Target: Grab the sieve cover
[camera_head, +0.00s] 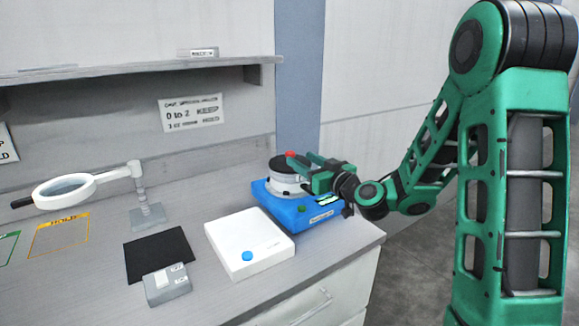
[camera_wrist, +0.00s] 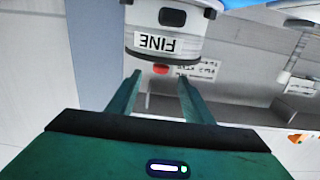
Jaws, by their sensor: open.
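The sieve cover (camera_head: 280,163) is a dark disc with a red knob (camera_head: 291,154), lying on top of a pale round sieve (camera_head: 281,180) on a blue machine (camera_head: 283,211). My gripper (camera_head: 303,163) is open at the right of the cover, its green fingers pointing at the knob and hiding part of the cover. The wrist view is upside down. It shows the sieve with a "FINE" label (camera_wrist: 168,43) and the red knob (camera_wrist: 160,69) between and beyond the two open fingers (camera_wrist: 158,82). Nothing is held.
A white box with a blue knob (camera_head: 250,236) stands left of the machine. A black mat (camera_head: 150,252), a small grey block (camera_head: 168,286) and a magnifier on a stand (camera_head: 70,190) are farther left. A shelf (camera_head: 130,67) runs above. The bench's right edge is close to the machine.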

